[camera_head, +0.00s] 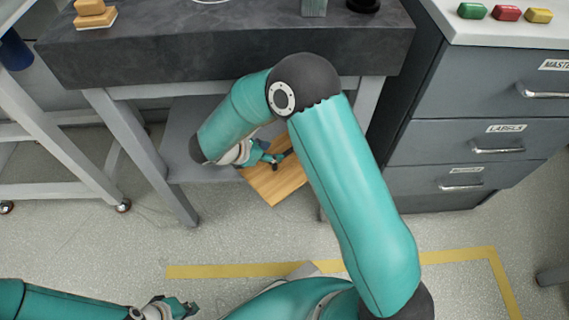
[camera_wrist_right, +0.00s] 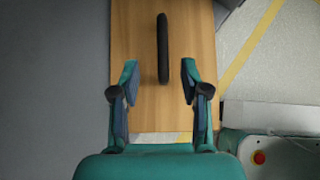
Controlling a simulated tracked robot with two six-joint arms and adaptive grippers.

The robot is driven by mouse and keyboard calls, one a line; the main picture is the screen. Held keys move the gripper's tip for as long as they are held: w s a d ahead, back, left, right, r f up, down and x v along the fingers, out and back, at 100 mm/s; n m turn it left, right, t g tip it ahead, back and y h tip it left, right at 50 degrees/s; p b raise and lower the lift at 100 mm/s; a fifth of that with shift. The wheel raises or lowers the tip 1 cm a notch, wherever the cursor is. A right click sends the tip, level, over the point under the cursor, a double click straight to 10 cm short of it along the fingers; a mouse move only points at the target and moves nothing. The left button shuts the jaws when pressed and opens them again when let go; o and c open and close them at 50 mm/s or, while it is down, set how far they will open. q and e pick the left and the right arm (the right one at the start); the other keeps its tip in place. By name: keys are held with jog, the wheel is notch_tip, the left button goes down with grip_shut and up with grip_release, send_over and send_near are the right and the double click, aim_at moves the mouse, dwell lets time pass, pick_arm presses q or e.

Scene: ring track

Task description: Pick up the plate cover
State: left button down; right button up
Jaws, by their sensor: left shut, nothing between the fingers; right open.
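A flat wooden board (camera_head: 283,187) with a dark bar handle (camera_wrist_right: 163,48) on it is the only thing that looks like the plate cover. It lies at the shelf under the dark-topped table, partly hidden by my right arm. In the right wrist view the board (camera_wrist_right: 205,40) fills the middle. My right gripper (camera_wrist_right: 159,72) is open over it, with the lower end of the handle between the fingertips and apart from both. In the head view this gripper (camera_head: 277,160) is small and partly hidden. My left gripper (camera_head: 190,309) is shut and empty at the bottom left.
The grey lower shelf (camera_head: 195,125) and table legs (camera_head: 150,160) surround the right arm. A grey drawer cabinet (camera_head: 425,150) stands close on the right. Yellow tape (camera_head: 220,271) marks the open floor in front.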

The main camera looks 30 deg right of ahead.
aim_at(286, 152)
jog(key=x, duration=0.3)
jog(key=b+x, duration=0.2)
jog(key=x, duration=0.2)
jog(key=shift+d+f+b, duration=0.15)
jog(key=shift+f+b, duration=0.15)
jog(key=shift+b, duration=0.1)
jog(key=shift+d+f, duration=0.2)
jog(key=shift+d, duration=0.1)
jog(key=shift+c, duration=0.2)
grip_shut()
